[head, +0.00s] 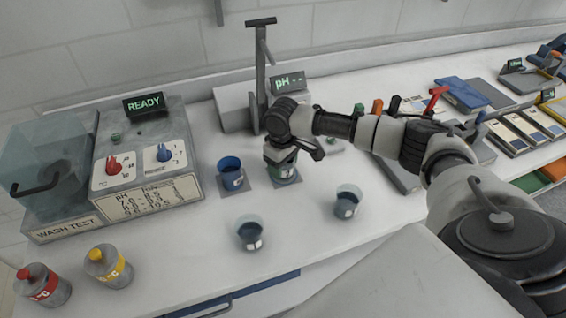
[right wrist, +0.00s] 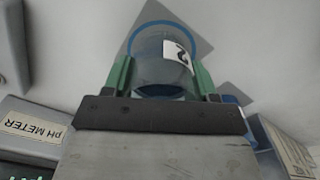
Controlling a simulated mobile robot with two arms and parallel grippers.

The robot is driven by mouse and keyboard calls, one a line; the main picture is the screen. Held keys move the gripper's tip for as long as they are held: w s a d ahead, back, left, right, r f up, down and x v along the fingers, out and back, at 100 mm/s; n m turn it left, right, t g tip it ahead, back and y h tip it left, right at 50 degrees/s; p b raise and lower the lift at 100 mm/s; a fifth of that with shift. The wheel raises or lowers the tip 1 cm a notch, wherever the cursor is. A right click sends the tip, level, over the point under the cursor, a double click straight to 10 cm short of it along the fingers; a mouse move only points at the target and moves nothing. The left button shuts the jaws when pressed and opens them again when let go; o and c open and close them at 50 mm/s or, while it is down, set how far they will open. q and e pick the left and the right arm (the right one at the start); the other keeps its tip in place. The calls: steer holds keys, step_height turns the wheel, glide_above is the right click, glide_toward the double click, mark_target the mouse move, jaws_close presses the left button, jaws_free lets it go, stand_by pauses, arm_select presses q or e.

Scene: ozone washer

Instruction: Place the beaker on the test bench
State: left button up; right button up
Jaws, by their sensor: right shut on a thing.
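My right gripper (head: 284,160) points down, shut on a clear beaker (head: 285,172) with dark contents, over a grey square pad (head: 290,182) on the white test bench (head: 190,250). In the right wrist view its green fingers (right wrist: 163,80) clasp both sides of the beaker (right wrist: 160,62), which has a blue rim and a white label marked 2. I cannot tell whether its base touches the pad. A blue beaker (head: 231,172) stands on another pad to the left. Two more beakers stand nearer the front, one at left (head: 250,233) and one at right (head: 347,201). My left gripper is not in view.
The washer (head: 150,190) with a READY display is at left, with red-capped (head: 42,286) and yellow-capped (head: 108,266) bottles in front. The pH meter (head: 235,108) and a stand (head: 261,70) are just behind my gripper. Flat trays (head: 520,130) lie at right. The front bench is mostly clear.

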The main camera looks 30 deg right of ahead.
steer(key=o, duration=1.1)
step_height(320, 180, up, 12)
steer(key=b, duration=0.2)
steer(key=shift+a, duration=0.15)
steer(key=shift+r, duration=0.1)
